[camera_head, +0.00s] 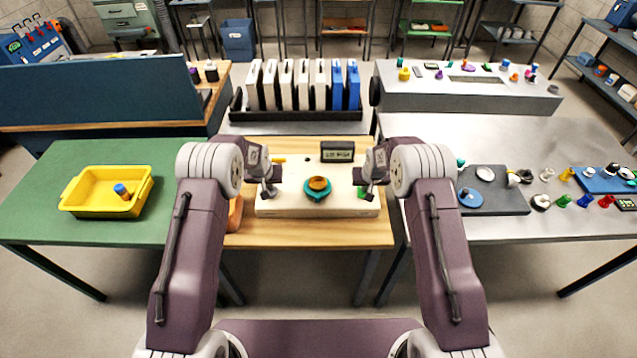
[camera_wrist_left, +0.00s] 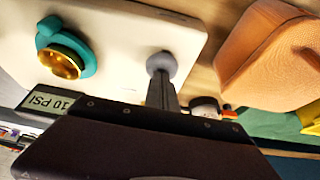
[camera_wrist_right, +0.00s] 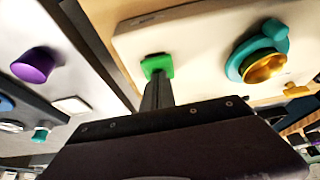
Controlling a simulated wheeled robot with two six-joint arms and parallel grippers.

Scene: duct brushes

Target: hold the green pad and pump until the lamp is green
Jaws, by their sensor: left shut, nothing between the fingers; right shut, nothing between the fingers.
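A white box (camera_head: 300,210) lies on the wooden table. A teal ring with a gold dome (camera_head: 318,186) sits at its middle. The green pad (camera_wrist_right: 156,66) is at one end of the box. My right gripper (camera_head: 368,193) is shut, its tips at the pad and partly covering it; I cannot tell how hard they press. A round grey knob (camera_wrist_left: 161,64) is at the other end. My left gripper (camera_head: 268,192) is shut, its tips over or on the knob. A display (camera_wrist_left: 48,101) behind the box appears to read 10 PSI. I see no clearly lit green lamp.
A tan-orange block (camera_wrist_left: 270,55) stands left of the box. A yellow tray (camera_head: 105,190) is on the green table at left. A rack of white and blue panels (camera_head: 305,85) stands behind. A dark mat (camera_head: 495,193) with small parts lies on the right table.

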